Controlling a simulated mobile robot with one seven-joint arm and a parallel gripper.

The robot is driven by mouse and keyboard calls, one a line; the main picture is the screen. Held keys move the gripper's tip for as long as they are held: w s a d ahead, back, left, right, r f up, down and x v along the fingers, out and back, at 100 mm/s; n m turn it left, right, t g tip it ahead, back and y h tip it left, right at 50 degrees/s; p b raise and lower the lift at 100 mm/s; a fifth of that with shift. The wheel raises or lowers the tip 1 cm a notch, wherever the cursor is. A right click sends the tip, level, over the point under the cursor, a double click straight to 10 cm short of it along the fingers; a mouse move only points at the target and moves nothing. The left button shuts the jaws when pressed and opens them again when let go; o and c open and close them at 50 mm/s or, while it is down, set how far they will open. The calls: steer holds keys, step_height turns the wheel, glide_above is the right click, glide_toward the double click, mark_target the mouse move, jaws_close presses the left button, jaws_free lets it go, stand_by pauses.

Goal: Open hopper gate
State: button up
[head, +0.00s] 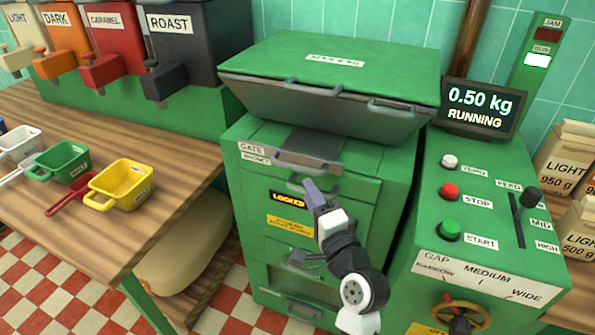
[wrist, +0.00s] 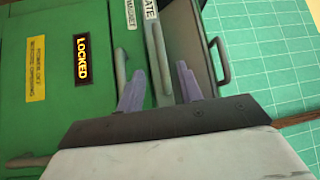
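The gate plate also shows in the wrist view (wrist: 155,55). My gripper (head: 311,186) is just in front of and below the gate's right part in the head view. In the wrist view my gripper (wrist: 158,63) has its two purple fingers apart, with the gate plate showing between them. I cannot tell whether they touch it. Part of the gate front is hidden by the fingers.
The hopper lid (head: 330,65) overhangs above. A display (head: 480,105) reads 0.50 kg RUNNING. The control panel (head: 490,215) stands right, the wooden table (head: 60,235) left.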

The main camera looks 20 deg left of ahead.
steer(key=p+x, duration=0.2)
steer(key=x, duration=0.5)
steer(key=shift+w+a, duration=0.25)
steer(key=shift+w, duration=0.05)
steer(key=shift+r, duration=0.15)
steer(key=shift+c, duration=0.4)
jaws_close()
